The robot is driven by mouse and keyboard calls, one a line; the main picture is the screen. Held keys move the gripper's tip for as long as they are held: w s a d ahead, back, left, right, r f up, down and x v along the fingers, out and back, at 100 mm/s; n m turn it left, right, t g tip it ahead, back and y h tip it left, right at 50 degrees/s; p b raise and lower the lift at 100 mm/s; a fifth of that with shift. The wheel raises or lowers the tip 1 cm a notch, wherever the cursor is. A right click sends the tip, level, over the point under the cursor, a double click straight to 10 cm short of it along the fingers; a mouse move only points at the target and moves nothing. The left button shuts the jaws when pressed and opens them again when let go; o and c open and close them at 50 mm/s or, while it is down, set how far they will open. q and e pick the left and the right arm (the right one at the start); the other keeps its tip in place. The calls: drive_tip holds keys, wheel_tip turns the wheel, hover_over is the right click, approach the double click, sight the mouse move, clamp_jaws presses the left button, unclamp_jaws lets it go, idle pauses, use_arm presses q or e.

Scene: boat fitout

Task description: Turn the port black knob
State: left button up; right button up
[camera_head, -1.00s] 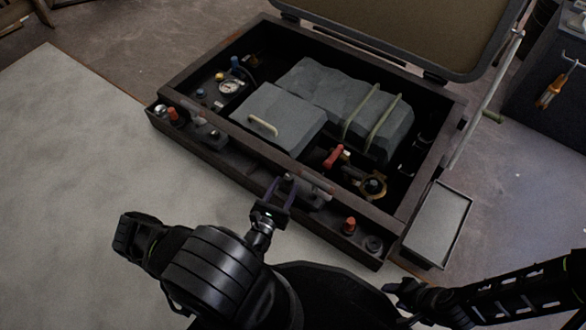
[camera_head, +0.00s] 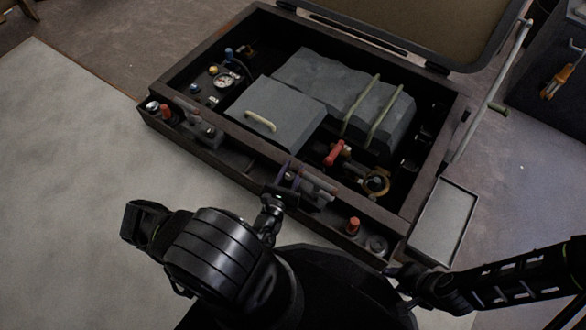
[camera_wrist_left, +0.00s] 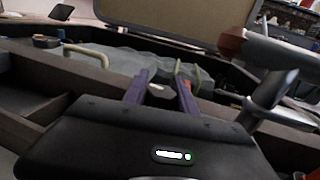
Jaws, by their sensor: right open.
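A dark round knob (camera_head: 376,244) sits on the front ledge of the box, right of a red knob (camera_head: 353,226). I cannot tell whether it is the port one. Small dark fittings (camera_head: 208,131) also sit on the ledge's left part. My left gripper (camera_head: 286,177) is at the middle of the front ledge, left of the dark knob and apart from it. In the left wrist view its two purple fingers (camera_wrist_left: 161,88) are spread, with nothing clearly held. My right gripper (camera_head: 398,279) is low, near the box's front right corner, and mostly dark and indistinct.
A grey lever with a red end (camera_head: 318,183) is close beside my left gripper; it also shows in the left wrist view (camera_wrist_left: 262,95). The box holds a grey cover (camera_head: 275,115), a gauge (camera_head: 226,81) and a red valve handle (camera_head: 335,153). A side tray (camera_head: 444,222) is at right.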

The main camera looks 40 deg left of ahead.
use_arm(q)
clamp_jaws()
